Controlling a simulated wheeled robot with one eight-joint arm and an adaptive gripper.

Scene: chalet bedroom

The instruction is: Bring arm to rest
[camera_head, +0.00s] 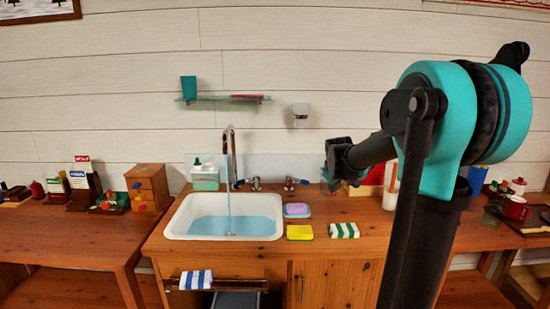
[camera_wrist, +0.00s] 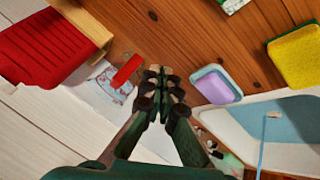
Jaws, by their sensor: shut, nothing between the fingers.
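My gripper (camera_head: 335,172) is shut and empty, its dark fingers pressed together. In the head view it hangs above the back of the wooden counter (camera_head: 335,262), right of the sink. Its fingertips are small and partly dark there. In the wrist view the closed fingertips (camera_wrist: 160,74) point at the counter, beside a red-and-white item (camera_wrist: 126,72). My arm reaches in from the right and is bent at a teal joint. The fingers do not visibly touch anything.
A white sink (camera_head: 182,216) with running water stands left of my gripper. A purple soap (camera_head: 297,209), a yellow sponge (camera_head: 299,232) and a green-striped sponge (camera_head: 344,230) lie on the counter. A red slotted item (camera_wrist: 48,48) is near my gripper. The wall is behind.

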